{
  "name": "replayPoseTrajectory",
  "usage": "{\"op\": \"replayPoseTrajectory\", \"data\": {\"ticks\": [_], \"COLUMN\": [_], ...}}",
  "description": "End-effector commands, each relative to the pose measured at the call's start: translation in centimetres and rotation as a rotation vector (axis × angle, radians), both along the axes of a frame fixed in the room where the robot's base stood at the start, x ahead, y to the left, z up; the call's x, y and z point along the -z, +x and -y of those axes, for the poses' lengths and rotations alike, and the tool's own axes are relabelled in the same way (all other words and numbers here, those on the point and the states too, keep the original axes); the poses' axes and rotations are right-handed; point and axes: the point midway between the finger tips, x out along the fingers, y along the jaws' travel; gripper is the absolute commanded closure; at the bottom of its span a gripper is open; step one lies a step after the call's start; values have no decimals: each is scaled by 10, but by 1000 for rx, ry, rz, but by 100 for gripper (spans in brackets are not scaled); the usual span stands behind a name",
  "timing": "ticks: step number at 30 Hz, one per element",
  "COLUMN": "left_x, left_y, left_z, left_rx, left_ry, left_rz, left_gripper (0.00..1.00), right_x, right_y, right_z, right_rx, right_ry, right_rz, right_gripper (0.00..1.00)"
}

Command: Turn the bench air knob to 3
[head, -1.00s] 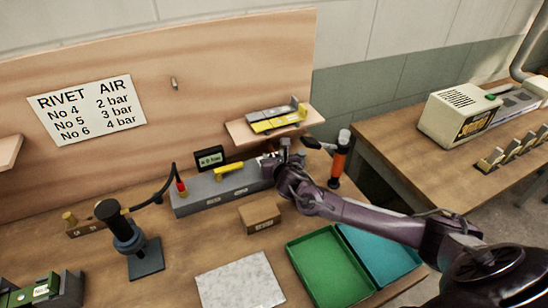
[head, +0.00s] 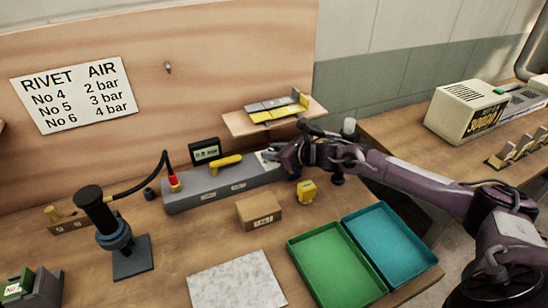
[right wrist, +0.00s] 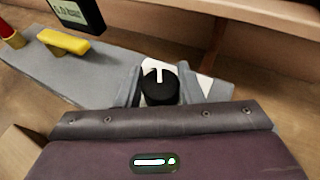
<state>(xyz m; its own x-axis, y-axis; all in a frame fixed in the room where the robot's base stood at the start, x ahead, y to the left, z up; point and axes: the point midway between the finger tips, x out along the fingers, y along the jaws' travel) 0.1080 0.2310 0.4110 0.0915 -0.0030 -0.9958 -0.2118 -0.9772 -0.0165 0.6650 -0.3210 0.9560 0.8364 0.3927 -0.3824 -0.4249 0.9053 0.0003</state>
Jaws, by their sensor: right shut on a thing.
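The air knob (right wrist: 160,84) is a black round knob with a white pointer line. It sits at the right end of the grey bench air unit (head: 205,193). My right gripper (head: 270,157) is at that end of the unit. In the right wrist view my gripper's two fingers (right wrist: 158,87) stand on either side of the knob, shut on it. The knob is largely hidden by the gripper in the head view. A small digital display (head: 206,151) stands behind the unit; its digits are too blurred to read surely. My left gripper is not in view.
A yellow lever (head: 226,162) lies on the unit's top, left of the knob. A wall sign (head: 75,95) pairs No 5 with 3 bar. A shelf (head: 240,124) is just above. A cardboard box (head: 258,208), a yellow block (head: 306,191) and green tray (head: 330,270) lie in front.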

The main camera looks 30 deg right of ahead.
Motion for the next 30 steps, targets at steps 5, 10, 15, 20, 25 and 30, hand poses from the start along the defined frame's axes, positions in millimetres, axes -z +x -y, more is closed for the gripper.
{"op": "replayPoseTrajectory", "data": {"ticks": [5,10,15,20,25,30], "left_x": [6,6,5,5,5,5], "left_y": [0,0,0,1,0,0], "left_z": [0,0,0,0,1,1], "left_rx": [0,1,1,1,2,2], "left_ry": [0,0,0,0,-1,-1], "left_rz": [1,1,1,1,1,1], "left_gripper": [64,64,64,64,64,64], "right_x": [2,1,1,1,1,0], "right_y": [0,-1,-1,0,0,0], "right_z": [0,0,0,0,0,0], "right_rx": [-25,-29,-28,-28,-27,-27], "right_ry": [-2,-2,-2,-1,-1,-1], "right_rz": [-3,-4,-4,-3,-2,-1], "right_gripper": [89,89,89,51,45,45]}}
